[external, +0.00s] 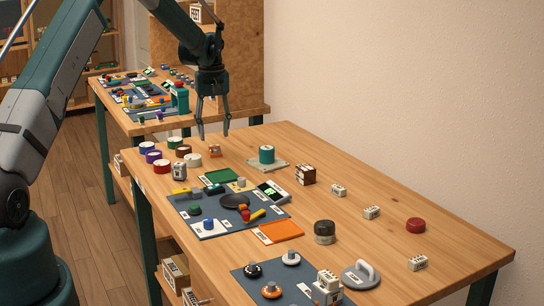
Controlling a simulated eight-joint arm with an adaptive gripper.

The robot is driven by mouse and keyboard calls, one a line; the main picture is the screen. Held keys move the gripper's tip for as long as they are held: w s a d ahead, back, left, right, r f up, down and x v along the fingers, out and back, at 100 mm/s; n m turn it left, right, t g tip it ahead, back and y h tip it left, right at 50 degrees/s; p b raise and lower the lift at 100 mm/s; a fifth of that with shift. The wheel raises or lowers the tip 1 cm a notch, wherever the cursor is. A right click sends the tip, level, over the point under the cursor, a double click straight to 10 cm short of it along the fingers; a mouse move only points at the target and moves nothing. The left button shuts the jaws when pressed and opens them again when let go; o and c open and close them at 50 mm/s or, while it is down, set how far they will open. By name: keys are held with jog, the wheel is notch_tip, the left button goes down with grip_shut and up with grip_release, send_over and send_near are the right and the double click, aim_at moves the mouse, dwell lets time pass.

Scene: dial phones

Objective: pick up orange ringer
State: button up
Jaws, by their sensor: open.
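A small orange piece (215,151), which looks like the orange ringer, sits on the wooden table near its far edge. It is too small in the picture for its details to show. My gripper (213,135) points down just above it, with its two fingers spread apart and nothing between them. The fingertips appear a little higher than the orange piece; whether they reach around it cannot be told from this one view.
White (193,160) and brown (183,150) round pieces stand close left of the orange piece. A teal cylinder (267,155) stands on a pale base to the right. An orange flat sheet (281,232) and blue-grey mats (205,229) with parts lie nearer.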

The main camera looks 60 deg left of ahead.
aim_at(214, 147)
jog(key=shift+f, duration=0.5)
jog(key=shift+w+f, duration=0.1)
jog(key=shift+f, duration=2.5)
jog(key=c, duration=1.1)
